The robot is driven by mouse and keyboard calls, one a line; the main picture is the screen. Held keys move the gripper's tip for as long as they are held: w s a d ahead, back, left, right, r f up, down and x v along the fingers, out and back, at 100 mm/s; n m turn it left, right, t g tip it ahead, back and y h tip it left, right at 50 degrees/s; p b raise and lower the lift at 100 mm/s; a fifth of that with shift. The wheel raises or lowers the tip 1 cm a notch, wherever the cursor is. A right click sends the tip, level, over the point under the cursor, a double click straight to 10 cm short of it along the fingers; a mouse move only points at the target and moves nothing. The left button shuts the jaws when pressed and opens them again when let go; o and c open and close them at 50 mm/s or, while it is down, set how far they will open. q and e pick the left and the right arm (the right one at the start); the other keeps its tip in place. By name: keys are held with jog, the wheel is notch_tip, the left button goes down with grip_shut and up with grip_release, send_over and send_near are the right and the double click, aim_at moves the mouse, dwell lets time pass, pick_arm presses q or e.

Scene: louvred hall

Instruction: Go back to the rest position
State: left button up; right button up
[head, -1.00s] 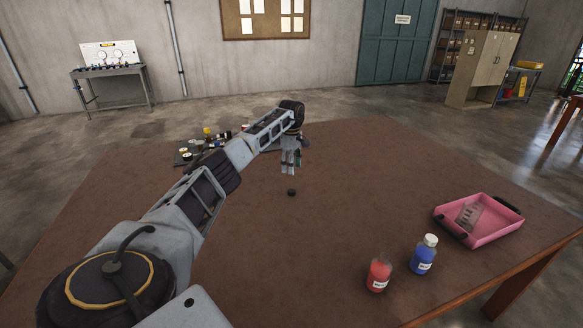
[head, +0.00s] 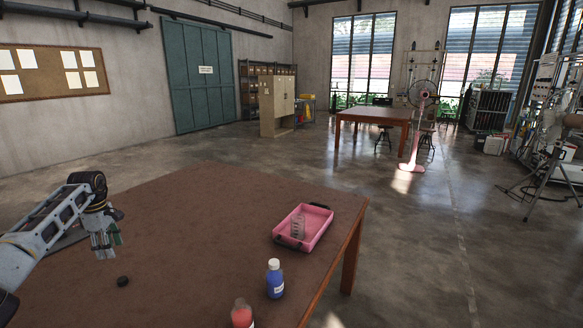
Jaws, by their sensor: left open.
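My left arm reaches in from the left edge over the brown table (head: 190,225). My left gripper (head: 104,252) points down above the tabletop, open, with nothing seen between its fingers. My right gripper is out of the picture.
A pink tray (head: 318,232) holding a clear item stands at the table's right side. A blue bottle (head: 274,280) with a white cap and a red bottle (head: 242,315) stand near the front right edge. Open floor lies to the right; a pink fan (head: 416,130) stands farther off.

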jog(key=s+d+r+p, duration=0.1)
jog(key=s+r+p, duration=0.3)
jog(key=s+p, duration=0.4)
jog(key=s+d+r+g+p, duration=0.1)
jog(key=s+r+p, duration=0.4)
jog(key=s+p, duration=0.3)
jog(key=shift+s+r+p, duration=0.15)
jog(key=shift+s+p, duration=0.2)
jog(key=shift+p, duration=1.2)
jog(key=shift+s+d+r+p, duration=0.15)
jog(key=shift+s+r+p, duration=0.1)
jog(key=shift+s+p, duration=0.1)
